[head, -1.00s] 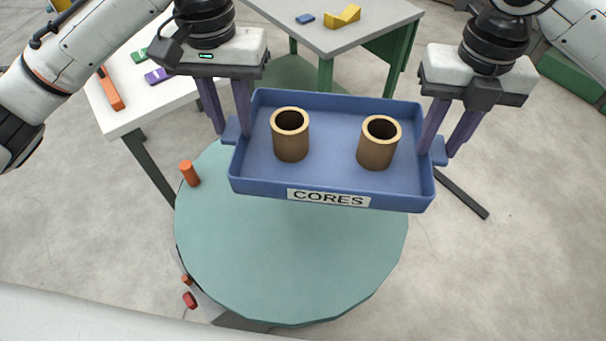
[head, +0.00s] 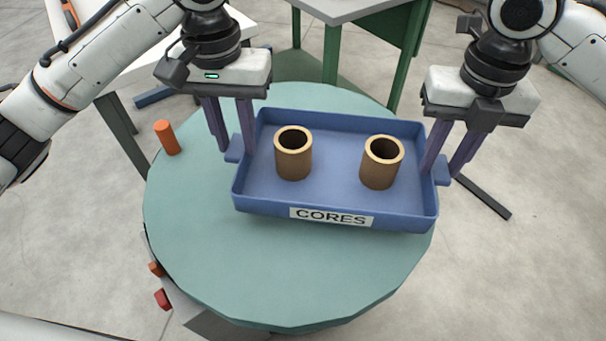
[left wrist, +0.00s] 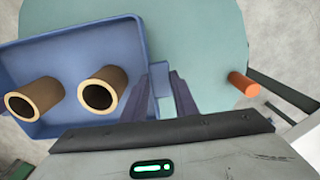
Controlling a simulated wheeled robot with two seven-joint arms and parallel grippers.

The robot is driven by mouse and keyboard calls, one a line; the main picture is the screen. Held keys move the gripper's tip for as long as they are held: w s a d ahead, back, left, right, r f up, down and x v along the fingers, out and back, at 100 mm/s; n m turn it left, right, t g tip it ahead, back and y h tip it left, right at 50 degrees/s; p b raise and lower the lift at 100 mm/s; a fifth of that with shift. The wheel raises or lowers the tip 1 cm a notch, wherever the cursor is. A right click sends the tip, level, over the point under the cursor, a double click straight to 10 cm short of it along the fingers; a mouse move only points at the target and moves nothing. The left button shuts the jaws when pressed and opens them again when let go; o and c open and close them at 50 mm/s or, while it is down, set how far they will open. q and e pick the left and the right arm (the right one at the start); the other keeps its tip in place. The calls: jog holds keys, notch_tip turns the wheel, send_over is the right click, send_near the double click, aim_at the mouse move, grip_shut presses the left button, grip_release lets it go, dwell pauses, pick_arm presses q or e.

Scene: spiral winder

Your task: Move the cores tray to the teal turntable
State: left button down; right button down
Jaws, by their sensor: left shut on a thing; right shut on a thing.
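The blue cores tray (head: 330,195) with a CORES label holds two upright brown cores, a left core (head: 294,160) and a right core (head: 381,168). It is above the teal turntable (head: 230,260), over its right part; I cannot tell whether it touches. My left gripper (head: 234,150) is shut on the tray's left handle. My right gripper (head: 443,170) is shut on the right handle. In the left wrist view the tray (left wrist: 75,60) and the left gripper (left wrist: 162,98) show over the turntable (left wrist: 205,45).
An orange peg (head: 167,138) stands at the turntable's left edge. A red button (head: 163,299) is below the turntable at the lower left. A white table (head: 130,65) is behind at the left, and a grey table with green legs (head: 330,55) stands behind. The turntable's front is clear.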

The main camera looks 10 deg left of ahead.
pick_arm(q)
jog(key=shift+f, duration=0.4)
pick_arm(e)
jog(key=shift+f, duration=0.4)
